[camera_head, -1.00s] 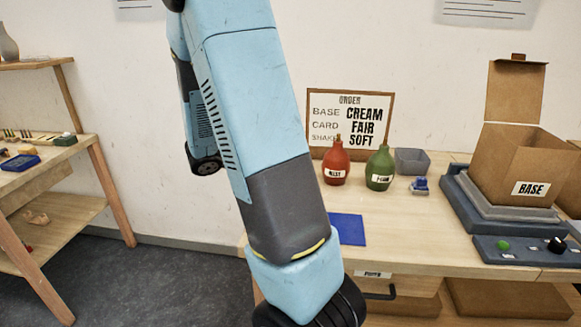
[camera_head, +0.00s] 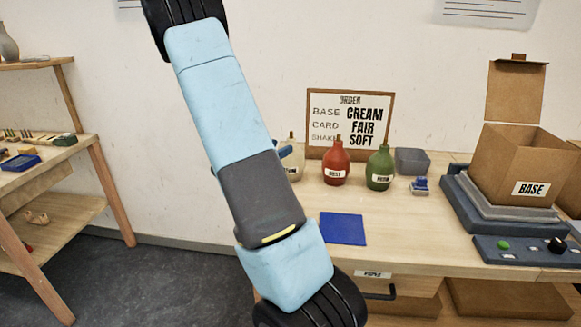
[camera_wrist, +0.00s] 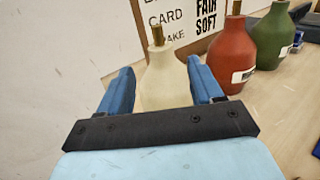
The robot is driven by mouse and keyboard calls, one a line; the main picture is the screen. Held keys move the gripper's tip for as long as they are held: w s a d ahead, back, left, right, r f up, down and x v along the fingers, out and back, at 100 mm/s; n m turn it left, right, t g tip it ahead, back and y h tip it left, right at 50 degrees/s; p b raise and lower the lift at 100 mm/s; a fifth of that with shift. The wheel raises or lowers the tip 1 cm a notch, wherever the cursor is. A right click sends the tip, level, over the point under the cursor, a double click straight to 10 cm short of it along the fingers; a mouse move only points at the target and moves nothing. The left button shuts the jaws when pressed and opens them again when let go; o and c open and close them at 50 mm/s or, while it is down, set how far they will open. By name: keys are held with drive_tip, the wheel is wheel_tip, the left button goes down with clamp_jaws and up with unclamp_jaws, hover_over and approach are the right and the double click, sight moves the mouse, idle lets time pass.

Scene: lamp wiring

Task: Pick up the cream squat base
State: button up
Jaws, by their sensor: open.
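The cream base (camera_wrist: 164,82), a bottle shape with a thin brown stem on top, stands upright on the table in the wrist view. In the head view the cream base (camera_head: 295,167) is partly hidden behind my arm, left of the red base. My gripper (camera_wrist: 161,68) is open, with its blue fingers on either side of the cream base. I cannot tell whether either finger touches it. The lower part of the cream base is hidden by the gripper's dark palm bar.
A red base (camera_head: 336,164) and a green base (camera_head: 380,168) stand just right. An order sign (camera_head: 350,118) is behind. A blue mat (camera_head: 343,228) lies in front. A cardboard box (camera_head: 515,165) on a grey stand is at the right.

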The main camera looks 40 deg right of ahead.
sight(288, 141)
drive_tip(key=shift+w+d+r, duration=0.1)
drive_tip(key=shift+d, duration=1)
drive_tip(key=shift+w+d+r, duration=0.1)
drive_tip(key=shift+d+r, duration=0.05)
drive_tip(key=shift+d, duration=1)
drive_tip(key=shift+w+d+r, duration=0.1)
drive_tip(key=shift+d, duration=1)
drive_tip(key=shift+c, duration=0.3)
clamp_jaws()
drive_tip(key=shift+r, duration=0.1)
